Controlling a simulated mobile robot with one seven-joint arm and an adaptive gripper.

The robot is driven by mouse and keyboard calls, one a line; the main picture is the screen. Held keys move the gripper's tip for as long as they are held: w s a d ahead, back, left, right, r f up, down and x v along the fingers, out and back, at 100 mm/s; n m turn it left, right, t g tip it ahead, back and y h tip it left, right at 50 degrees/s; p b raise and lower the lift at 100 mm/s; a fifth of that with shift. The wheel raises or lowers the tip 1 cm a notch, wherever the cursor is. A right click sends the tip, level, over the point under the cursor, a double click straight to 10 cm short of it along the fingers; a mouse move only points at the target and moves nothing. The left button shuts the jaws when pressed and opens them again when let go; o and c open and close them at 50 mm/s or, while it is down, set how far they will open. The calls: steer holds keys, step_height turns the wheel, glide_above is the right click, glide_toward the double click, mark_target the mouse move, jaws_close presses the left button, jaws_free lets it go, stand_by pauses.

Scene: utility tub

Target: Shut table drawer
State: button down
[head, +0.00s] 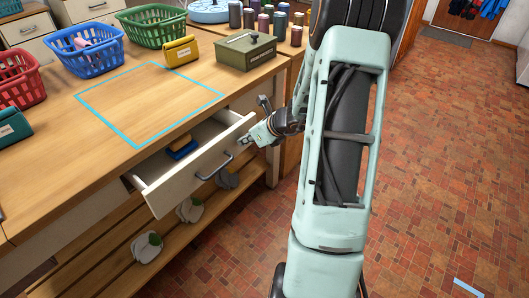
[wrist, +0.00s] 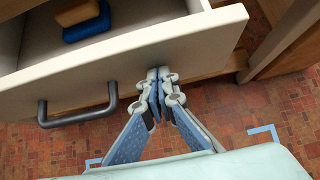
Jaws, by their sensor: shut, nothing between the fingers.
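The table drawer (head: 192,178) is pulled out from under the wooden table top, with its cream front facing lower right. It has a dark bar handle (head: 214,167), which also shows in the wrist view (wrist: 78,117). A blue and a yellow item (head: 181,147) lie inside the drawer. My gripper (head: 246,144) is shut and empty at the right end of the drawer front. In the wrist view my fingertips (wrist: 160,75) are together at the outer face of the front, right of the handle. I cannot tell for sure whether they touch it.
The table top (head: 215,90) holds red, blue and green baskets (head: 153,27), a yellow pouch and a green box (head: 246,50). A cyan outline marks a bare patch. A shelf below holds pale rounded items (head: 147,247). The brick floor at right is open.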

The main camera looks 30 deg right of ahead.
steer(key=w+a+p, duration=0.1)
steer(key=w, duration=0.3)
steer(key=w+a, duration=0.2)
steer(key=w, duration=0.2)
steer(key=w+a+p, duration=0.1)
steer(key=w, duration=0.4)
steer(key=shift+a+p, duration=0.35)
steer(key=shift+a, duration=0.05)
steer(key=shift+w+r, duration=0.1)
steer(key=shift+r, duration=0.05)
steer(key=shift+w+a+r, duration=0.1)
steer(key=shift+r, duration=0.05)
